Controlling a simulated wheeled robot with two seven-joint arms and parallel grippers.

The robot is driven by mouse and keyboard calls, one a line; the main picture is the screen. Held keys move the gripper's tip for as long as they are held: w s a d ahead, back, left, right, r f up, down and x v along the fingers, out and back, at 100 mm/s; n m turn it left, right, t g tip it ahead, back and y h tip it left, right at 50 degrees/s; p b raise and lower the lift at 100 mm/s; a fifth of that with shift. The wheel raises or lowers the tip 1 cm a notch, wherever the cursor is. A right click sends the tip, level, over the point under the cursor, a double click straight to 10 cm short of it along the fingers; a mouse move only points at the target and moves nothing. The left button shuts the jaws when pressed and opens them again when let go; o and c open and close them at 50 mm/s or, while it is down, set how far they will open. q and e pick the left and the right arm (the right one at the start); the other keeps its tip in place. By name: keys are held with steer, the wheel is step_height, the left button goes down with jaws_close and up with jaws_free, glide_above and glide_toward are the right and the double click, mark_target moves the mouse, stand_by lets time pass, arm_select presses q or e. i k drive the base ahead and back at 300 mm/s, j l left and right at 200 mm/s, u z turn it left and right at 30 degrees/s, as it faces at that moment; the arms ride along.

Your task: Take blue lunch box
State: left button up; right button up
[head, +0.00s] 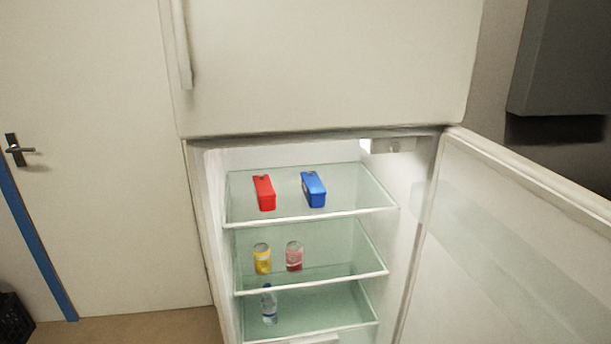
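The blue lunch box (314,190) stands on the top glass shelf (345,205) of the open fridge, right of the shelf's middle. A red lunch box (264,194) stands to its left on the same shelf, with a gap between them. Neither of my grippers shows in the head view.
The fridge door (510,250) is swung open to the right; the freezer door (330,65) above is shut. A dark crate (14,318) sits at lower left.

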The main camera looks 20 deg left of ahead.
mark_target(312, 187)
steer(key=i+j+u, duration=0.1)
steer(key=i, duration=0.6)
steer(key=i+j+u, duration=0.1)
steer(key=i, duration=0.55)
steer(key=j, duration=0.05)
